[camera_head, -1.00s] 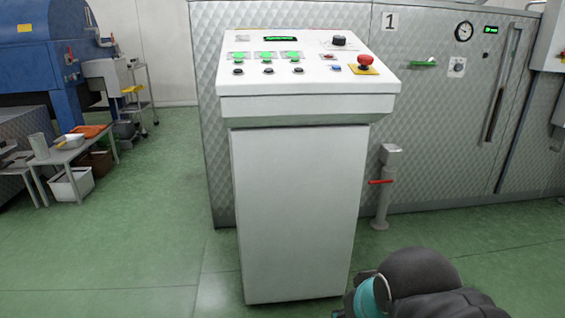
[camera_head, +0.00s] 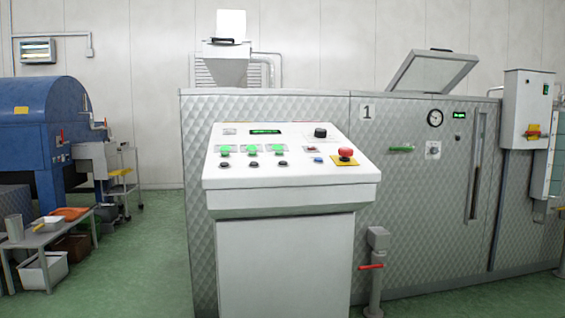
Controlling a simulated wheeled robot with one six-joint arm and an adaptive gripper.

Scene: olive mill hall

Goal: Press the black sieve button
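A white control console (camera_head: 285,225) stands in front of me with a sloped panel (camera_head: 290,170). A row of green buttons (camera_head: 251,149) sits on the panel, with a row of black buttons below it: a left one (camera_head: 224,164), a middle one (camera_head: 253,163) and a right one (camera_head: 282,163). The labels are too small to read, so I cannot tell which black button is the sieve's. My gripper is not in view.
The panel also has a black knob (camera_head: 320,132), a red mushroom button (camera_head: 345,153) and a blue button (camera_head: 318,159). A quilted metal machine (camera_head: 410,195) stands behind. A post with a red lever (camera_head: 371,267) stands right of the console. Green floor is open at left.

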